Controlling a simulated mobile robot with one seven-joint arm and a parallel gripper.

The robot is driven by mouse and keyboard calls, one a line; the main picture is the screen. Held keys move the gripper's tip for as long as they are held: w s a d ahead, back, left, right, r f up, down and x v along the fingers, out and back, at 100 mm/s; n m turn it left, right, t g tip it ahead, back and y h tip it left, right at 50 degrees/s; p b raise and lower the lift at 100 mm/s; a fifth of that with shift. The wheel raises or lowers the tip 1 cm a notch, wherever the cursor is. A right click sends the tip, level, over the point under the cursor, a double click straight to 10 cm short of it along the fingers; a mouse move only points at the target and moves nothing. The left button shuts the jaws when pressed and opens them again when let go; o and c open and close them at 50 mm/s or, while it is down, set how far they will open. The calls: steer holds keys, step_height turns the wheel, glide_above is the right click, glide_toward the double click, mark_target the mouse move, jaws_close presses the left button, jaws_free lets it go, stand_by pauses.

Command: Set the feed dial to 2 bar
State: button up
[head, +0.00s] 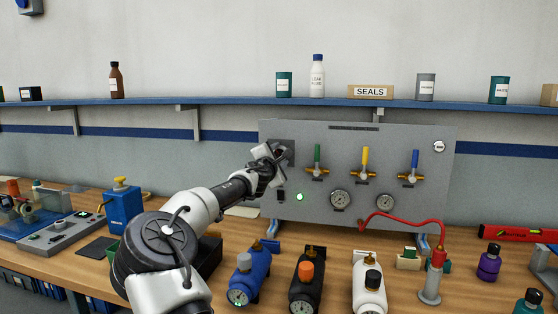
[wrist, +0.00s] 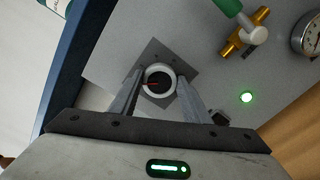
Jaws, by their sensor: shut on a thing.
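The feed dial (wrist: 159,69) is a round knob with a pale rim, a dark face and a red pointer mark. It sits on a dark square plate (wrist: 188,72) on the grey panel. My gripper (wrist: 158,88) is shut on the dial, one finger on each side of it. In the head view my gripper (head: 274,160) is at the panel's upper left corner and covers most of the dial. The dark plate (head: 288,146) shows around it. The scale numbers are too small to read.
The grey panel (head: 400,145) carries green (head: 317,153), yellow (head: 365,156) and blue (head: 415,158) valve handles, two gauges (head: 340,199) (head: 385,202) and a lit green lamp (head: 300,197). A shelf (head: 230,101) runs above.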

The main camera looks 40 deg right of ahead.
steer(key=shift+n, duration=0.5)
steer(key=o, duration=1)
steer(key=shift+o, duration=0.2)
steer(key=b+v, duration=0.1)
steer(key=v, duration=1.6)
steer(key=shift+s, duration=0.25)
steer(key=shift+a, duration=0.1)
